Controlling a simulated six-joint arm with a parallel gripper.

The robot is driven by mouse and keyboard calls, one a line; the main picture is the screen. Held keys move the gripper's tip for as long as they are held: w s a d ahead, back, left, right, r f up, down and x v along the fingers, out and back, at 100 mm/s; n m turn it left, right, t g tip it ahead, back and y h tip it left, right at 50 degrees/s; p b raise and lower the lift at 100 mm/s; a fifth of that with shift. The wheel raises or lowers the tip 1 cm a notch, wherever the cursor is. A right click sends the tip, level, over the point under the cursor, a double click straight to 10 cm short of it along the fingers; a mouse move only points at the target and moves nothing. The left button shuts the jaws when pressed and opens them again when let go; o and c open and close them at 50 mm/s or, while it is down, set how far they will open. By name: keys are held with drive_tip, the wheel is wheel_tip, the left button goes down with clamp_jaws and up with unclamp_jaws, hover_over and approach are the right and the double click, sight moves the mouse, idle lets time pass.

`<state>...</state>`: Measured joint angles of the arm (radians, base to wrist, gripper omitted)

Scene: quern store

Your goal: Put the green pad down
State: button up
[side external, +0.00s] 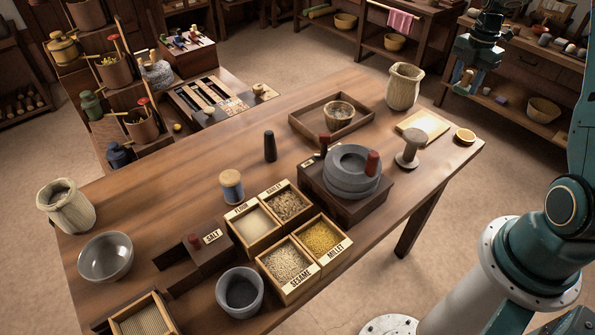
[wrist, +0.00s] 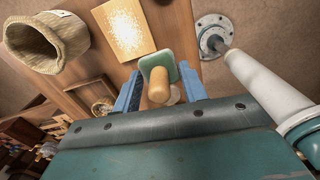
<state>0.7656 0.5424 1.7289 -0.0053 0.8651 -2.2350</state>
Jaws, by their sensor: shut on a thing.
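In the wrist view, the green pad (wrist: 160,63) is a rounded square with a tan wooden knob (wrist: 158,86) on it. My gripper (wrist: 159,88) is shut on the pad's knob, with a blue finger at each side. In the side view, my gripper (side external: 466,82) is at the upper right, raised above the table's (side external: 342,92) far right end. The pad and its knob are small there, between the fingers. The pad is held up in the air, apart from the tabletop.
A sack (side external: 403,86) stands behind the board. A tray with a bowl (side external: 332,117) and the quern (side external: 352,172) are farther left.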

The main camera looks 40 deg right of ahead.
drive_tip(key=w+a+n, duration=0.2)
drive_tip(key=w+a, duration=0.7)
drive_tip(key=a, duration=0.1)
drive_tip(key=w+a+n, duration=0.3)
drive_tip(key=w+a, duration=0.1)
drive_tip(key=a, duration=1.2)
drive_tip(key=w+a+n, duration=0.2)
drive_tip(key=w+a, duration=0.2)
drive_tip(key=a, duration=1.1)
drive_tip(key=s+a+n, duration=0.2)
drive_tip(key=s+a, duration=0.2)
drive_tip(key=a, duration=0.7)
drive_tip(key=s+a+n, duration=0.1)
drive_tip(key=s+a, duration=0.2)
drive_tip(key=a, duration=0.8)
drive_tip(key=s+a+n, duration=0.3)
drive_tip(key=s+a, duration=1.2)
drive_tip(key=a, duration=0.1)
drive_tip(key=shift+s+a, duration=0.2)
drive_tip(key=shift+a, duration=0.2)
wheel_tip(320, 180, down, 20)
drive_tip(key=shift+r, duration=0.1)
